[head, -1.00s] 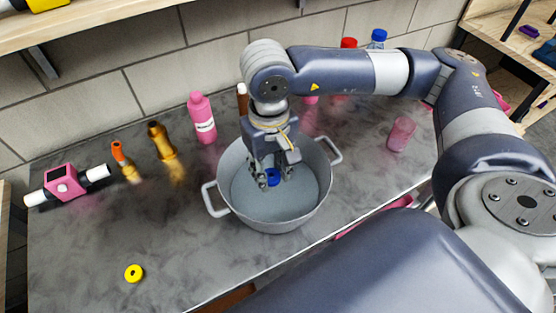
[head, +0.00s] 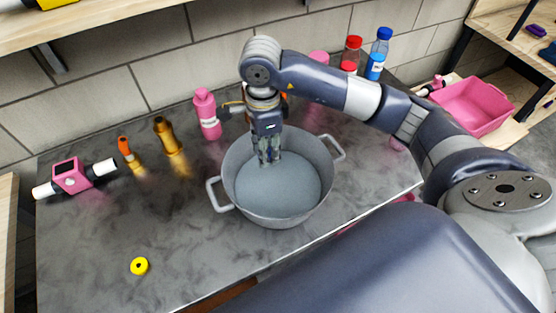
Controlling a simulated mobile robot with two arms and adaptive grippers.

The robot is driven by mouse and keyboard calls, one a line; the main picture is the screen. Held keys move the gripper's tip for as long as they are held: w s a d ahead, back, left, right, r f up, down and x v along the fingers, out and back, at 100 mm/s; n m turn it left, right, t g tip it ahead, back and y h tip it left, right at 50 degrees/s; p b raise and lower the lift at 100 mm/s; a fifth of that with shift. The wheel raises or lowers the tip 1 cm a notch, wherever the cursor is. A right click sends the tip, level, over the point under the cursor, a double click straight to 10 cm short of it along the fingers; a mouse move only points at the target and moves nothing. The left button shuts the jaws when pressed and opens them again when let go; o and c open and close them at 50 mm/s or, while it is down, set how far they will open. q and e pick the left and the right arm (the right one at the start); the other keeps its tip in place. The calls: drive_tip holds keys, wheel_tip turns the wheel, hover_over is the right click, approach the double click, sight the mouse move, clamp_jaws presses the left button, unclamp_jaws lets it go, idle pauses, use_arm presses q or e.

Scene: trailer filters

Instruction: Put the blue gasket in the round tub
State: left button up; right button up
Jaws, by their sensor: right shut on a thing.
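The round tub (head: 318,200) is a grey, pot-like vessel with two side handles, standing upright on the grey worktop. My right gripper (head: 269,162) points down inside the tub's rim, near the back wall. It is shut on the blue gasket, which its fingers hide from this side. The visible part of the tub floor is bare. My left gripper is not in view.
A yellow ring (head: 139,266) lies at the front left of the worktop (head: 90,240). A pink bottle (head: 207,115), a brass fitting (head: 166,135) and a pink device (head: 71,177) stand behind and left of the tub. Red-capped (head: 351,55) and blue-capped (head: 378,54) bottles stand at the back right.

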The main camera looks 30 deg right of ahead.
sight(271, 177)
drive_tip(key=m, duration=0.2)
drive_tip(key=d+m, duration=0.1)
drive_tip(key=m, duration=0.1)
drive_tip(key=shift+w+f+p, duration=0.2)
drive_tip(key=shift+f+p, duration=0.1)
drive_tip(key=shift+p, duration=0.1)
drive_tip(key=shift+d+f+m, duration=0.15)
drive_tip(key=shift+f+m, duration=0.15)
drive_tip(key=shift+m, duration=0.3)
wheel_tip(271, 177, down, 9)
drive_tip(key=shift+p, duration=1.1)
drive_tip(key=shift+f, duration=0.3)
drive_tip(key=shift+f, duration=0.1)
drive_tip(key=shift+f, duration=0.2)
drive_tip(key=o, duration=0.7)
drive_tip(key=shift+r, duration=0.1)
